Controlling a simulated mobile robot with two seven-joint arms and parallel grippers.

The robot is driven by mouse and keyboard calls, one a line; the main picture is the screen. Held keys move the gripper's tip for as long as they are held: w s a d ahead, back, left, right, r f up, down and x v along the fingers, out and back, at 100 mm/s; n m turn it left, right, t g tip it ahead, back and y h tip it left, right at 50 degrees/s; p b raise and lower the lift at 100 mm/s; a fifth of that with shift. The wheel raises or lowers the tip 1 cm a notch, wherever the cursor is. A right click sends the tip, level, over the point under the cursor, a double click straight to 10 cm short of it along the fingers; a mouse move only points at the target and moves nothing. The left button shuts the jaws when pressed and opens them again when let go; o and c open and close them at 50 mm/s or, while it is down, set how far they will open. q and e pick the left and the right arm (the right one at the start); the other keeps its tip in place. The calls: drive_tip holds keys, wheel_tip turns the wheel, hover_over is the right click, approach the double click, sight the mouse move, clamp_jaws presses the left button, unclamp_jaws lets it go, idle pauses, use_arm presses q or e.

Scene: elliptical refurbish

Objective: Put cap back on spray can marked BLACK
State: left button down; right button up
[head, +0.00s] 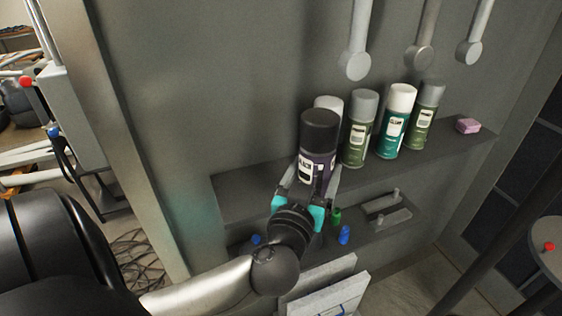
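A dark purple spray can (319,163) with a black top (320,128) stands upright, in front of the other cans. The black top looks like a cap sitting on the can. The small print on its label is too small to read. My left gripper (312,178) reaches up from below, with one finger on each side of the can's lower body, and looks closed on it. Whether the can's base touches the shelf is hidden. My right gripper is out of view.
Several other spray cans, including a green one (358,137) and a teal one with a white cap (397,125), stand on the wall shelf (243,197). A pink block (468,125) lies at its right. Small blue (344,235) and green (336,216) items lie below.

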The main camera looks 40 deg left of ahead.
use_arm(q)
drive_tip(key=w+a+r+n+g+y+p, duration=0.2)
drive_tip(key=a+r+y+p, duration=0.1)
drive_tip(key=a+r+p, duration=0.4)
drive_tip(key=w+a+r+n+g+y+p, duration=0.25)
drive_tip(key=a+r, duration=0.25)
drive_tip(key=r, duration=0.4)
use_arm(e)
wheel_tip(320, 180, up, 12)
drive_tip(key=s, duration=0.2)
use_arm(q)
drive_tip(key=shift+n+y, duration=0.25)
drive_tip(key=shift+y, duration=0.3)
drive_tip(key=f+b, duration=0.2)
drive_tip(key=f, duration=0.4)
drive_tip(key=f+b, duration=0.1)
drive_tip(key=f, duration=0.6)
drive_tip(key=f+b, duration=0.2)
drive_tip(key=f, duration=0.5)
drive_tip(key=shift+a+f+b, duration=0.1)
drive_tip(key=shift+a+b, duration=0.15)
drive_tip(key=shift+b, duration=0.05)
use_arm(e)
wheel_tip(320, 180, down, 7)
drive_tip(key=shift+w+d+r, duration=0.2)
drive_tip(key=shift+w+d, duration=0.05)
use_arm(q)
drive_tip(key=shift+f, duration=0.2)
unclamp_jaws()
drive_tip(key=shift+f, duration=0.1)
